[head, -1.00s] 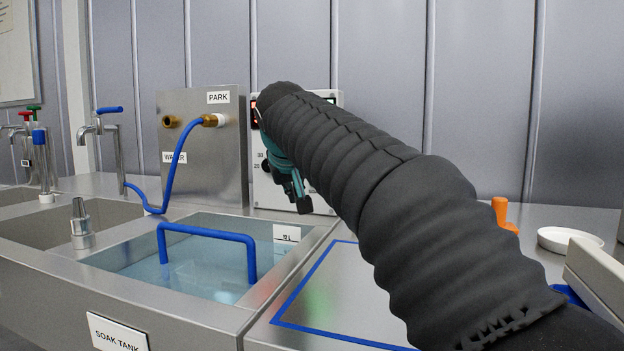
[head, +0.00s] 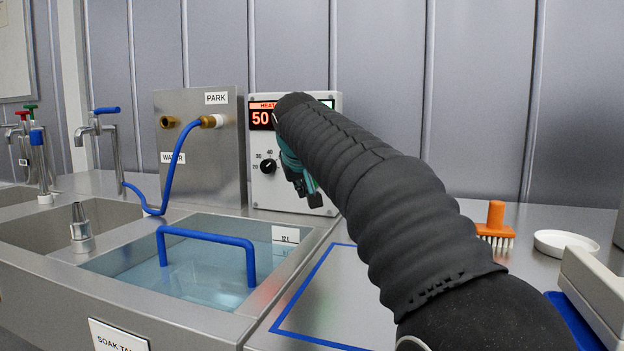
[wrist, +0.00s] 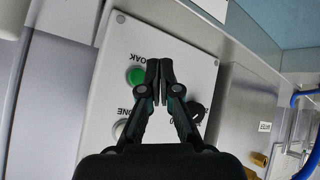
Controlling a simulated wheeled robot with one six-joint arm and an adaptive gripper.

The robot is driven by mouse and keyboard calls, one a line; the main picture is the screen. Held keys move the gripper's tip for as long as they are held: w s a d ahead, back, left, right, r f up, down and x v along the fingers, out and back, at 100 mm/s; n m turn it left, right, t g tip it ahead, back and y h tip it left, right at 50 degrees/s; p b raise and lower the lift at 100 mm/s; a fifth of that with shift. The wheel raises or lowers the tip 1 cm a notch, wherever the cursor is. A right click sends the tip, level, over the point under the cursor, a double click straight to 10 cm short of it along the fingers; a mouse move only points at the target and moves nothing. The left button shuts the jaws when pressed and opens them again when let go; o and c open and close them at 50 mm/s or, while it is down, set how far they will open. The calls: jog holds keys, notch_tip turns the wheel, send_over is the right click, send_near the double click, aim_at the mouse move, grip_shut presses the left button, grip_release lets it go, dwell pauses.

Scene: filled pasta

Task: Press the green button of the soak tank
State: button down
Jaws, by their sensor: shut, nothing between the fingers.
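The control box (head: 263,190) of the soak tank (head: 120,262) stands against the back wall, with a lit red display reading 50 and a black dial (head: 268,166). My gripper (head: 312,196) is in front of the box's right part and hides the buttons in the head view. In the wrist view the round green button (wrist: 136,76) shows on the white panel beside the word SOAK, seen upside down. My gripper's closed fingertips (wrist: 159,70) appear just to the right of the button, not covering it. Whether they touch the panel cannot be told.
The tank holds water and a blue handle (head: 205,233). A steel block (head: 200,150) with a blue hose stands left of the box. An orange brush (head: 495,225) and a white dish (head: 565,243) lie on the counter at right. A pale button (wrist: 120,128) also shows on the panel.

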jog(key=shift+w+d+p, duration=0.3)
jog(key=shift+w+p, duration=0.1)
jog(key=shift+w, duration=0.25)
jog(key=shift+w+d+p, duration=0.25)
jog(key=shift+w+p, duration=0.15)
jog(key=shift+w, duration=0.25)
jog(key=shift+w, duration=0.15)
dwell(0.5)
jog(key=shift+w+d+p, duration=0.15)
jog(key=shift+w+p, duration=0.1)
jog(key=shift+p, duration=0.15)
jog(key=shift+w+d+p, duration=0.15)
jog(key=shift+w+p, duration=0.2)
jog(key=shift+w, duration=0.05)
dwell(0.6)
jog(key=shift+s, duration=0.1)
jog(key=shift+s+a+b, duration=0.3)
jog(key=shift+s+b, duration=0.05)
jog(key=shift+s, duration=0.35)
jog(key=shift+s+a+b, duration=0.3)
jog(key=shift+s+b, duration=0.05)
jog(key=shift+s, duration=0.4)
jog(key=shift+s+a+b, duration=0.35)
jog(key=shift+s+b, duration=0.05)
jog(key=shift+s, duration=0.4)
jog(key=shift+s+a+b, duration=0.3)
jog(key=shift+s+b, duration=0.05)
jog(key=shift+s, duration=0.4)
